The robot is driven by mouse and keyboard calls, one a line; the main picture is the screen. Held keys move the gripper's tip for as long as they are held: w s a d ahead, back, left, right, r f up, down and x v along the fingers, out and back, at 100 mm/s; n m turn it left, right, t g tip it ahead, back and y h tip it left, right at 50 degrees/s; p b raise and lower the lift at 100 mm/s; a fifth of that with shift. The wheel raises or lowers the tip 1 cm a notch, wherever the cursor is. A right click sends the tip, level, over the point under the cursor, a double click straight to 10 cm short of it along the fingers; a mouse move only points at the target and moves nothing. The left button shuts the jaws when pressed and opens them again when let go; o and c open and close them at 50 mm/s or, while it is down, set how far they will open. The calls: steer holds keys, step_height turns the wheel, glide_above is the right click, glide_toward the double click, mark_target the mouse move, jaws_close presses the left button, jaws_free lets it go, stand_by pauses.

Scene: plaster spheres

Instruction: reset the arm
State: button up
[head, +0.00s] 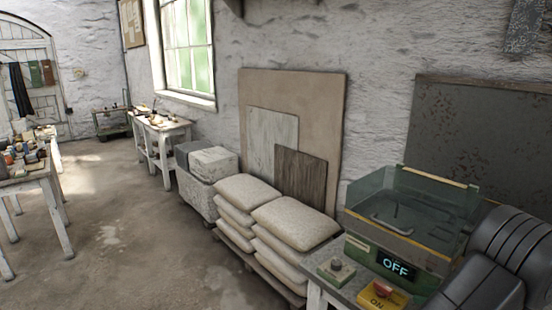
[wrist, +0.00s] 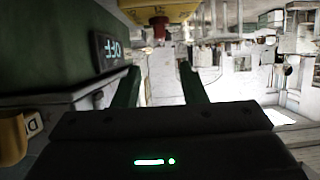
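My gripper (wrist: 158,66) shows in the wrist view, its two dark green fingers set well apart. Nothing sits between them; a bright wall shows through the gap. In the head view only dark grey links of my arm show at the lower right, beside the machine, and the gripper itself is hidden. In the wrist view the room appears upside down. A yellow block with a red knob (wrist: 158,20) is at the top, beyond the fingertips, with no visible contact. An OFF display (wrist: 110,50) lies to the left of the fingers.
A green machine with a clear cover (head: 425,205) and an OFF display (head: 396,267) stands close to my arm. A yellow switch box (head: 381,297) and a small knob box (head: 336,270) sit on its bench. Stacked sacks (head: 295,225) stand left of it. The floor (head: 130,250) farther left is open.

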mark_target(383, 285)
steer(key=shift+h, duration=0.3)
steer(key=p+x, duration=0.1)
steer(key=x, duration=1.2)
steer(key=shift+w+a+f+p, duration=0.1)
steer(key=shift+a+f+p, duration=0.05)
steer(key=shift+a+p, duration=0.2)
steer(key=shift+m+t+h+b, duration=0.5)
steer(key=shift+m+h+b, duration=0.15)
steer(key=shift+m, duration=0.15)
steer(key=m+t+h+b, duration=0.2)
steer(key=m+h+b, duration=0.1)
steer(key=b, duration=0.1)
steer(key=shift+m+h, duration=0.25)
steer(key=shift+m, duration=0.05)
steer(key=shift+b, duration=0.35)
steer(key=shift+m+h, duration=0.3)
steer(key=shift+h, duration=0.1)
steer(key=shift+r, duration=0.25)
